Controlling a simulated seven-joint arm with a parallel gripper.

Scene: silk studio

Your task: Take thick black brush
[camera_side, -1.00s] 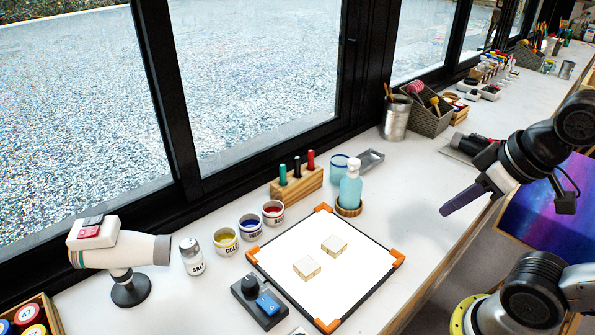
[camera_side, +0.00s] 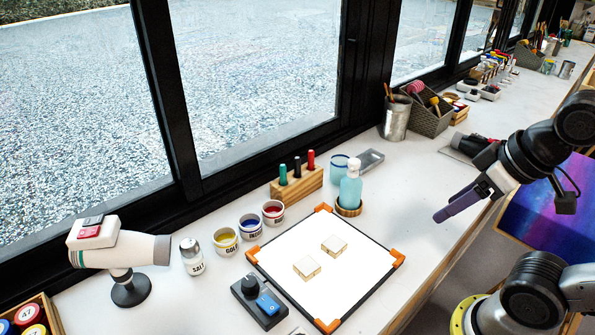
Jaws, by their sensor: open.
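A wooden block holder (camera_side: 299,184) stands on the white counter near the window. Three thick handles stand upright in it: a green one (camera_side: 283,174), a black one (camera_side: 297,167) in the middle and a red one (camera_side: 311,160). The black one looks like the thick black brush; its lower end is hidden in the block. My gripper (camera_side: 440,215) has purple fingers and is open and empty. It is over the counter's front edge, well to the right of the holder and apart from it.
A teal bottle (camera_side: 350,186) and a blue glass (camera_side: 339,170) stand right of the holder. Paint cups (camera_side: 250,227) are in front of it. A white framed panel (camera_side: 350,290) with two small blocks lies nearer. The counter between bottle and gripper is clear.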

